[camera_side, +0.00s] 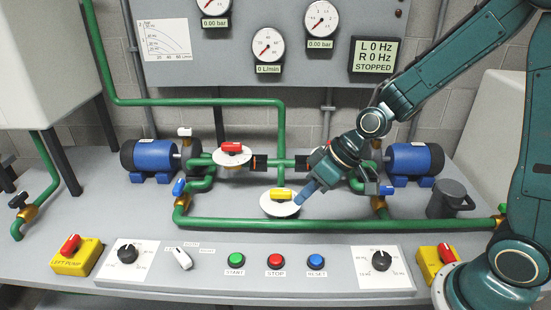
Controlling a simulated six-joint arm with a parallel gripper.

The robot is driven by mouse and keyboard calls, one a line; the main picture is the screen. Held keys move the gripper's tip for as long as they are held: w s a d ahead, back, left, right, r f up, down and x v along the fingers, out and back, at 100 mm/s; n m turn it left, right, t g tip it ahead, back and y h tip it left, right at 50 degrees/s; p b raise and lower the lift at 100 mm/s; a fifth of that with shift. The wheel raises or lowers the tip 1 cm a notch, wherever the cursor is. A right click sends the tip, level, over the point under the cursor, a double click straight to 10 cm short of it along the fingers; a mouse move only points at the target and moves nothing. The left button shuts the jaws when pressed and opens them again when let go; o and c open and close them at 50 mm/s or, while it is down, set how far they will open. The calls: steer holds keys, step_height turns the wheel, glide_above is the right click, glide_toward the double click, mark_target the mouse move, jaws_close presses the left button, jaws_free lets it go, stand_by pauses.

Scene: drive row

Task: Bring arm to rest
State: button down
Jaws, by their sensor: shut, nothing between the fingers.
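My gripper (304,194) is shut and empty, pointing down and left over the middle of the bench. Its blue fingertips are at the right edge of the white dial plate that carries a yellow valve handle (281,195). I cannot tell whether they touch the plate or hover over it. My arm reaches in from the right, bent over the right pump (414,160). My wrist hides part of the pipework left of that pump.
A red-handled valve (232,147) and the left blue pump (152,157) stand to the left. Green pipes (240,224) cross the bench. A grey jug (447,198) stands at right. Buttons and knobs (275,260) line the front. The display (375,55) reads 0 Hz, STOPPED.

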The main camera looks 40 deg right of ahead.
steer(key=s+d+r+m+h, duration=0.1)
steer(key=s+d+r+h, duration=0.1)
steer(key=s+d+r, duration=0.2)
steer(key=s+d+r+m+h, duration=0.2)
steer(key=s+d+r, duration=0.2)
steer(key=s+r, duration=0.6)
steer(key=shift+s+d+r+t+h, duration=0.2)
steer(key=shift+s+t+h, duration=0.2)
steer(key=shift+s, duration=2.05)
steer(key=c, duration=2.1)
jaws_free()
